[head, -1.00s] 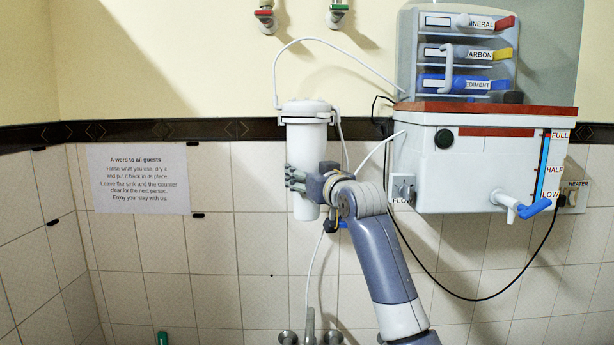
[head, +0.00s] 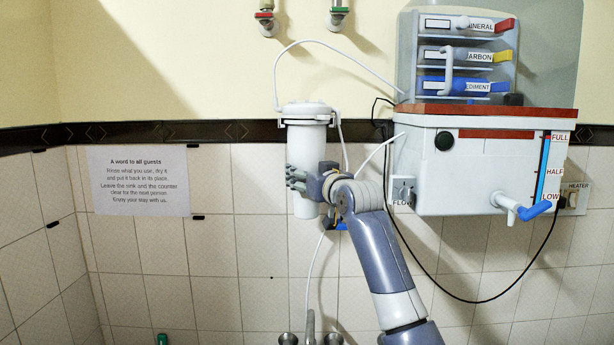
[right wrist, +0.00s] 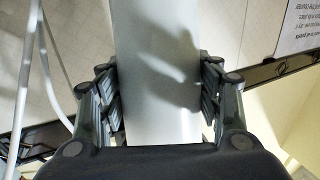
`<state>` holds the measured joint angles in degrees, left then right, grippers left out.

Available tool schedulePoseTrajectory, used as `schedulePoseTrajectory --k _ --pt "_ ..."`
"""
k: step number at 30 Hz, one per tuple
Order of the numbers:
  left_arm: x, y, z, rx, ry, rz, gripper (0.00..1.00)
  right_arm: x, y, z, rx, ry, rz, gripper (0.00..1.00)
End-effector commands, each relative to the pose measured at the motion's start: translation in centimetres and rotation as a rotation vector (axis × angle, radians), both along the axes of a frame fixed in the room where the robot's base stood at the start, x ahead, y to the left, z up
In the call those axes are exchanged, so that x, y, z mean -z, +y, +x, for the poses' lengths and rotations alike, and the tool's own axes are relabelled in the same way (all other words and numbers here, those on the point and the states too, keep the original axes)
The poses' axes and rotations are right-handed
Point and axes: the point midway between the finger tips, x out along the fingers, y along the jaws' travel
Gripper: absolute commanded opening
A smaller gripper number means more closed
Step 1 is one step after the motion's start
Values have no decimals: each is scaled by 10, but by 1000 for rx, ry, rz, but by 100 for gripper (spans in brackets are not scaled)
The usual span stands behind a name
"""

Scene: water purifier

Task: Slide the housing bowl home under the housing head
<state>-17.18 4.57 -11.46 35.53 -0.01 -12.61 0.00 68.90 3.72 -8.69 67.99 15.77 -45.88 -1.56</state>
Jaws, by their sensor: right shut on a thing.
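The housing bowl (head: 304,146) is a white upright cylinder against the tiled wall in the head view. Its top meets the wider white housing head (head: 306,111); I see no clear gap between them. My right gripper (head: 298,181) is shut around the lower part of the bowl, reaching in from the right. In the right wrist view the bowl (right wrist: 155,70) stands between the two fingers of my right gripper (right wrist: 160,95), which press on both its sides. The bowl's far side is hidden. My left gripper is not in view.
Two taps (head: 338,14) sit above. A faucet (head: 311,325) is below. A paper notice (head: 139,180) hangs at the left, with bare wall between it and the bowl.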

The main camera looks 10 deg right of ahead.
Motion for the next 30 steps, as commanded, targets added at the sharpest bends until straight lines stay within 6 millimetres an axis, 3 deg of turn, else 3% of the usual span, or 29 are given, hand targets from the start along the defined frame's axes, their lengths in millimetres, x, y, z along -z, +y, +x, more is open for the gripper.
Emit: schedulePoseTrajectory --k 9,10,12,13,25,30 --pt "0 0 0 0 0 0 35 -3 -2 7 1 -6 0 22" --pt "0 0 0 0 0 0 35 -3 -2 7 0 -6 0 64" --pt "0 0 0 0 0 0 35 -3 -2 6 0 -6 0 80" --pt "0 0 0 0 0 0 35 -3 -2 6 0 -6 0 83" --pt "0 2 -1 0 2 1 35 2 -2 6 1 4 -1 83" --pt "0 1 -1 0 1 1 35 1 -4 -4 0 0 0 83"
